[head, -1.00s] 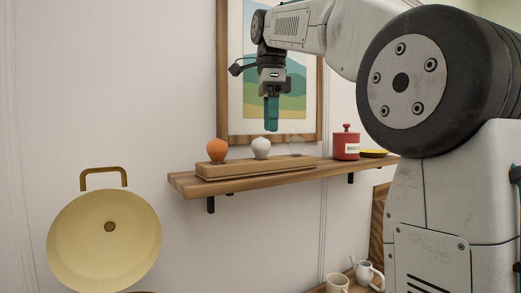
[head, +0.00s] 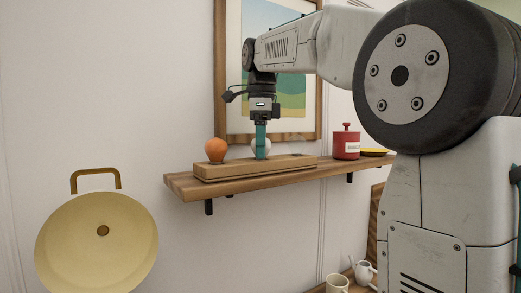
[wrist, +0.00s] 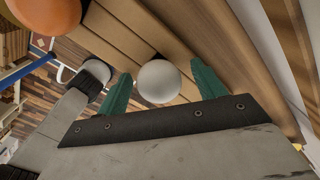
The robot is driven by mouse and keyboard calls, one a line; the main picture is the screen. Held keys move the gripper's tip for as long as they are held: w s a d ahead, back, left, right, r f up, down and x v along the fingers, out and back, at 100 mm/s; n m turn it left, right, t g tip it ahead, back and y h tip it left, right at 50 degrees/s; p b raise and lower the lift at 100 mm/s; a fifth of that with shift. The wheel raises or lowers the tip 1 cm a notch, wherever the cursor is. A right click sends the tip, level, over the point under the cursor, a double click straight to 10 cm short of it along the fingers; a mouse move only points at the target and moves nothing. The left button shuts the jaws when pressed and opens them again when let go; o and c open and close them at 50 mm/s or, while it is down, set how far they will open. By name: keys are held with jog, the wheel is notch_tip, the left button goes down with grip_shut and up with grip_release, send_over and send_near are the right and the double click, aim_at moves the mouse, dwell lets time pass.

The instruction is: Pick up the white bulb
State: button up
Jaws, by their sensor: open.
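The white bulb (wrist: 158,82) sits on a wooden block (head: 230,171) on the wall shelf. In the head view the bulb (head: 255,151) is partly hidden behind my gripper (head: 261,155). My gripper points down at the bulb. In the wrist view its two green fingers (wrist: 163,91) are open, one on each side of the bulb, with a gap to the right finger. Contact with the left finger cannot be told.
An orange bulb (head: 215,150) stands on the block to the left, and a clear bulb (head: 293,139) to the right. A red canister (head: 346,143) and a yellow dish (head: 373,152) are farther right on the shelf (head: 182,185). A framed picture (head: 221,75) hangs behind.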

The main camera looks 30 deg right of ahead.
jog(key=c, duration=1.1)
jog(key=shift+o, duration=0.2)
jog(key=shift+r, duration=0.1)
